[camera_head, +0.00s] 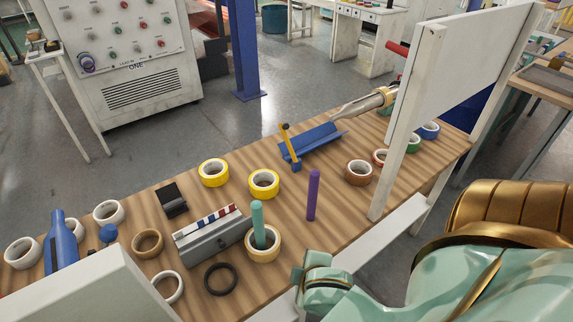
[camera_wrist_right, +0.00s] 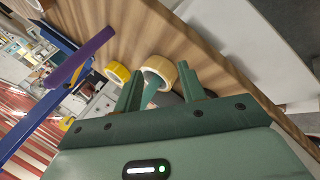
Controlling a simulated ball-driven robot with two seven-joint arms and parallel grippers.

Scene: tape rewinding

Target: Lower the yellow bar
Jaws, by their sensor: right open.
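The yellow bar (camera_head: 287,141) is raised, standing steeply at the left end of a blue holder (camera_head: 310,145) on the wooden table in the head view. My right gripper (camera_wrist_right: 159,68) is open in the right wrist view. A cream tape roll (camera_wrist_right: 160,70) shows beyond its fingers, with nothing seen gripped. In the head view the right arm comes in at the lower right, and the gripper is near the table's front edge, well short of the bar. The left gripper is not in view.
A purple post (camera_head: 313,195) stands between the right gripper and the blue holder. A teal post (camera_head: 258,224) stands in the cream roll (camera_head: 263,244). Yellow rolls (camera_head: 264,183) lie left of the holder. A white upright panel (camera_head: 407,130) rises at the right.

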